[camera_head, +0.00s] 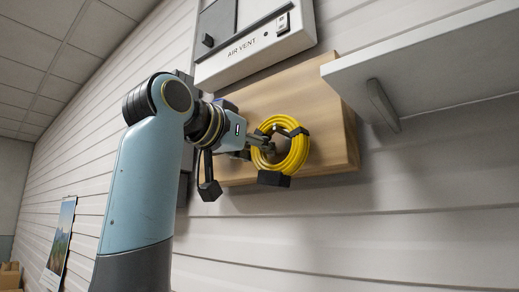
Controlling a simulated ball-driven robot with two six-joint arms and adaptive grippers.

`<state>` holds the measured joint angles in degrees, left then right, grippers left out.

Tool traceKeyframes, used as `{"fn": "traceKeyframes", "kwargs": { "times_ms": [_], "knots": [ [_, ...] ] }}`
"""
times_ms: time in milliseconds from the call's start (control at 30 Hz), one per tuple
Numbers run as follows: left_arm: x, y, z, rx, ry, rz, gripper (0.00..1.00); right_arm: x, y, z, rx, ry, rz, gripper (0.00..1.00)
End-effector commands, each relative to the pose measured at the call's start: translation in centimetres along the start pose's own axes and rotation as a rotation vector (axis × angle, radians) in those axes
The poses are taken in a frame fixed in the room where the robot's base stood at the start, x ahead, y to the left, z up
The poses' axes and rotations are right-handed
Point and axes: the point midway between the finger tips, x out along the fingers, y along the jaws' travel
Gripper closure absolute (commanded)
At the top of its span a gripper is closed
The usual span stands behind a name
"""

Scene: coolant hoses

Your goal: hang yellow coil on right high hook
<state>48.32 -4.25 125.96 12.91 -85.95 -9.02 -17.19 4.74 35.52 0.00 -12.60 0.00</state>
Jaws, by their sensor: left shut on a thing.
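The yellow coil (297,160) is a round bundle of hose with dark bands, in front of a wooden board on the wall. My left gripper (268,146) is shut on the yellow coil at its left side. The coil faces me, its open middle partly covered by grey and dark parts of the gripper. A hook cannot be made out on the board; the arm, gripper and coil cover part of it. I cannot tell whether the coil touches a hook or the board. My right gripper is not in view.
The wooden board (335,118) is fixed to a pale panelled wall. A white box marked AIR VENT (245,62) sits just above it. A white shelf (440,62) with a bracket juts out at upper right. The wall below the board is clear.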

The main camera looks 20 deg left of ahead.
Motion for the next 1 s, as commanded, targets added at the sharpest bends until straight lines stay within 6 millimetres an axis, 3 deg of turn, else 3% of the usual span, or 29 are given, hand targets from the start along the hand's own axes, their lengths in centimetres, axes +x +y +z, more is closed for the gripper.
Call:
{"fn": "traceKeyframes", "kwargs": {
  "times_ms": [100, 133, 333, 533, 767, 1000],
  "knots": [
    [-0.02, -0.01, -0.08, 0.0, 0.002, 0.0, 1.0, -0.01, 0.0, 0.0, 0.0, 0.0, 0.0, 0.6],
    [-0.02, -0.01, -0.08, 0.0, 0.002, 0.0, 0.8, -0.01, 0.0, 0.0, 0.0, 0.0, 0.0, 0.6],
    [-0.02, -0.01, -0.05, 0.0, 0.001, 0.0, 0.54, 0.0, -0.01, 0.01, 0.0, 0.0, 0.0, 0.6],
    [0.01, -0.01, 0.03, 0.0, -0.001, 0.0, 0.53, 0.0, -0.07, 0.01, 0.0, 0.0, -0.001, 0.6],
    [0.01, -0.01, 0.02, 0.0, -0.001, 0.0, 0.23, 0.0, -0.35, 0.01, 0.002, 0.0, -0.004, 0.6],
    [-0.01, -0.01, 0.0, 0.0, 0.0, 0.0, 0.23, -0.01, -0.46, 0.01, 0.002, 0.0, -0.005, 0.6]
  ]
}}
